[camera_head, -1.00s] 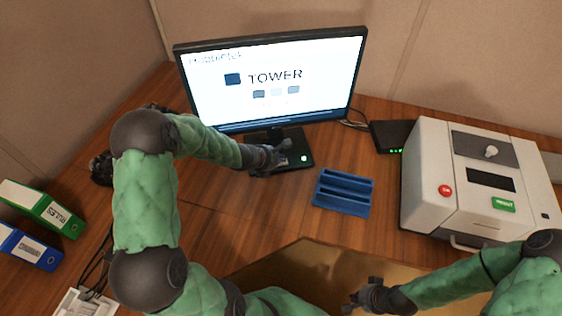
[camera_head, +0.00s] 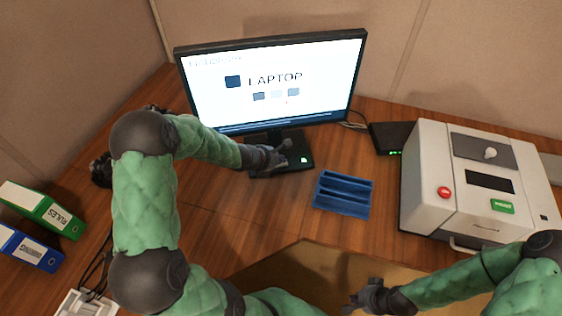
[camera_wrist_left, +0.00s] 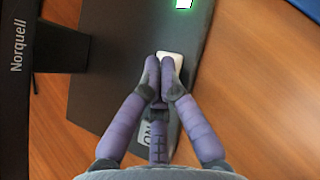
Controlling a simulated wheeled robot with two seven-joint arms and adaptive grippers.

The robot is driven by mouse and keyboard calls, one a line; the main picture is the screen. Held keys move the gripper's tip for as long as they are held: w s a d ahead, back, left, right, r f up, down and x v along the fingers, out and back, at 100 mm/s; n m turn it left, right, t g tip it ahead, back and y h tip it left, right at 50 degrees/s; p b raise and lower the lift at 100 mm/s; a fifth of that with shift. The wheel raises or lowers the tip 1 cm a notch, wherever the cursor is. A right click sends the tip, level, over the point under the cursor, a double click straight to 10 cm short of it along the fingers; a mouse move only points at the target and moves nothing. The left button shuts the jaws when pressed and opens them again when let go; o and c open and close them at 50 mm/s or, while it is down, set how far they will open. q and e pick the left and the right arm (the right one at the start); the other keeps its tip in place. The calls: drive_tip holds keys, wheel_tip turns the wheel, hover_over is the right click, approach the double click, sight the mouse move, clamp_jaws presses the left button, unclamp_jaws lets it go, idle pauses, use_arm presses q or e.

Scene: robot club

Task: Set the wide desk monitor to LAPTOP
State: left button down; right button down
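The wide desk monitor (camera_head: 272,82) stands on the wooden desk and its screen reads LAPTOP. Its dark flat base (camera_head: 296,160) carries a lit green square button (camera_wrist_left: 184,4). A pale, rounded key (camera_wrist_left: 168,66) on the base lies right at my left fingertips. My left gripper (camera_head: 280,157) is over the base; in the left wrist view its fingers (camera_wrist_left: 163,80) are closed together at the pale key, partly covering it. I cannot tell if they press it. My right gripper (camera_head: 362,296) hangs by the desk's front edge, away from the monitor, its fingers too small to judge.
A blue slotted holder (camera_head: 343,192) lies right of the base. A white machine (camera_head: 425,190) with red and green buttons stands at the right, and a black box (camera_head: 387,137) sits behind it. Green (camera_head: 45,211) and blue (camera_head: 30,250) binders lie at the left.

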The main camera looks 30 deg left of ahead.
use_arm(q)
drive_tip(key=shift+r, duration=0.35)
drive_tip(key=shift+r+p, duration=2.2)
drive_tip(key=shift+r, duration=0.3)
